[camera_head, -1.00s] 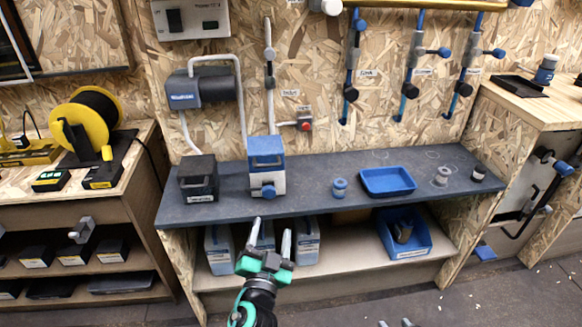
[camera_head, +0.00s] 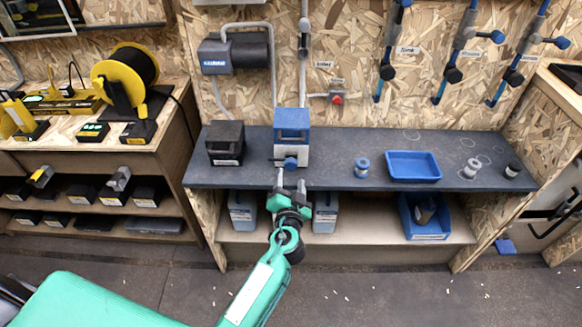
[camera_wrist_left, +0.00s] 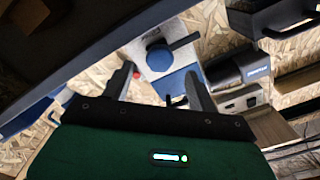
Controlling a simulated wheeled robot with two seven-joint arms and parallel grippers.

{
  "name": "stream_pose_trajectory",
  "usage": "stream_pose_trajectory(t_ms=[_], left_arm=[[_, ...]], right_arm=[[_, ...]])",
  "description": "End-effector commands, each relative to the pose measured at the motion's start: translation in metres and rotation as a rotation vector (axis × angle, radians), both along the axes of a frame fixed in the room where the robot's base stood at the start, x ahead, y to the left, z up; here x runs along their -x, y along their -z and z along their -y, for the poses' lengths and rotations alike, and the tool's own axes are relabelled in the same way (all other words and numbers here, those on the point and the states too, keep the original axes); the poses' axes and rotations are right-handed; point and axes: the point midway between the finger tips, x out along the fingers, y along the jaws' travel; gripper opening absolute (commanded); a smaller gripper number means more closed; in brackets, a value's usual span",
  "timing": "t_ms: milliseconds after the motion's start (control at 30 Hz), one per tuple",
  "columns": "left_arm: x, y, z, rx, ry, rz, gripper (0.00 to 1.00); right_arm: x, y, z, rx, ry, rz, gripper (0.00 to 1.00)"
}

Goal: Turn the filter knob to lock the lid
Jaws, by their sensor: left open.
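The filter is a white box (camera_head: 301,156) with a blue lid (camera_head: 291,119) on top, standing on the dark bench top. Its blue filter knob (camera_head: 290,163) is on the front, low down. My left gripper (camera_head: 290,180) is open and empty, just in front of and below the knob. In the left wrist view the knob (camera_wrist_left: 160,58) shows between and beyond the spread fingers (camera_wrist_left: 161,75). No contact is visible, and the exact gap is hard to judge. The lid (camera_wrist_left: 176,84) also shows there. My right gripper is not in view.
A black box (camera_head: 225,142) stands just left of the filter. A small blue spool (camera_head: 362,167) and a blue tray (camera_head: 413,166) are to its right. Containers (camera_head: 243,211) stand on the shelf below. A red button (camera_head: 337,99) is on the wall.

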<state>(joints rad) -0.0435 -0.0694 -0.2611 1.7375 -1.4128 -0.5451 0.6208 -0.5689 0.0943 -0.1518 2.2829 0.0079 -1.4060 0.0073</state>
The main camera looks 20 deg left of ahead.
Motion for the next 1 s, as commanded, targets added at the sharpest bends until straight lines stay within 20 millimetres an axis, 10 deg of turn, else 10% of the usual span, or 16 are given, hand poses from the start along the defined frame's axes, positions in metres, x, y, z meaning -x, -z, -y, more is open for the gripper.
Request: stream_pose_trajectory(t_ms=[300, 700, 933, 1000], left_arm=[[-0.041, 0.0, -0.012, 0.0, 0.001, -0.001, 0.59], [-0.047, 0.0, -0.014, 0.001, 0.001, 0.0, 0.59], [-0.047, 0.0, -0.014, 0.001, 0.001, 0.0, 0.14], [-0.047, 0.0, -0.014, 0.0, 0.001, -0.001, 0.14]], right_arm=[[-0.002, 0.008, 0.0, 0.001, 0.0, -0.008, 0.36], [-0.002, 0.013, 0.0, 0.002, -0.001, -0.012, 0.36], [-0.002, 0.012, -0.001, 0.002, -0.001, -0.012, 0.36], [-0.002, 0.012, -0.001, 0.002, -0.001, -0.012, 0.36]])
